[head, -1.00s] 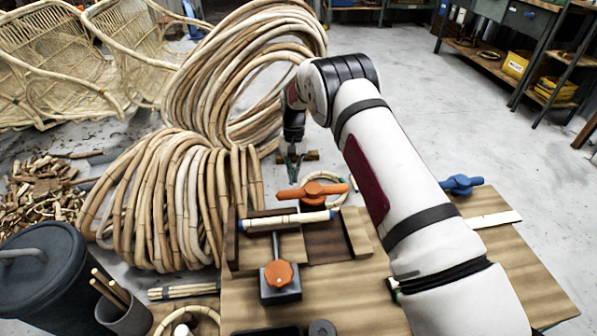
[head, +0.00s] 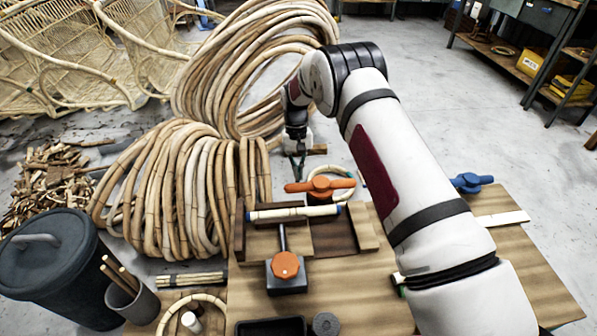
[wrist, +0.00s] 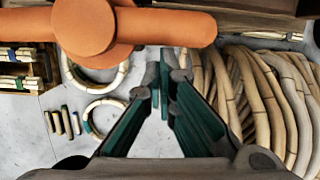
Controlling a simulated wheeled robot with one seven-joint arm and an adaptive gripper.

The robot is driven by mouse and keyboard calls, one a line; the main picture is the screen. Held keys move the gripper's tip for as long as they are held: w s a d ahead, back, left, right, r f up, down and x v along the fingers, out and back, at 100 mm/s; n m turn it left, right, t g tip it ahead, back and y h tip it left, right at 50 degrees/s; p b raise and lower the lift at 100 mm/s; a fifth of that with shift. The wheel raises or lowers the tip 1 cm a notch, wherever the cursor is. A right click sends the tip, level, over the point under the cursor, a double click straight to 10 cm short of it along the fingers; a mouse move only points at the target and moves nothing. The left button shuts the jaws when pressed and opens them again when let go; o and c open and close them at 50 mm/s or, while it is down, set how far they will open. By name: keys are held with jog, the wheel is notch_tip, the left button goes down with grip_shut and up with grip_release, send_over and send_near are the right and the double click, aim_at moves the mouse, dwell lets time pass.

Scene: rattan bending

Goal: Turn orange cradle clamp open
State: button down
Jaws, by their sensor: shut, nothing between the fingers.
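The orange cradle clamp (head: 320,186) has a long two-armed handle with a round hub. It lies crosswise in the head view, behind a cradle holding a pale rattan piece (head: 293,212) with blue ends. In the wrist view the clamp handle (wrist: 165,27) fills the upper left, close to the camera. My gripper (head: 298,172) points down just behind and left of the handle. In the wrist view my gripper's green-sided fingers (wrist: 163,78) meet at the tips, empty, below the handle's right arm in the picture. They look apart from the handle.
An orange knob (head: 285,265) tops a dark block in front of the cradle. A blue clamp handle (head: 471,182) is at the board's right. Large rattan coils (head: 180,190) stand left and behind. Bare board (head: 350,290) is visible in front.

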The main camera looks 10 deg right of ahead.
jog(key=v, duration=1.2)
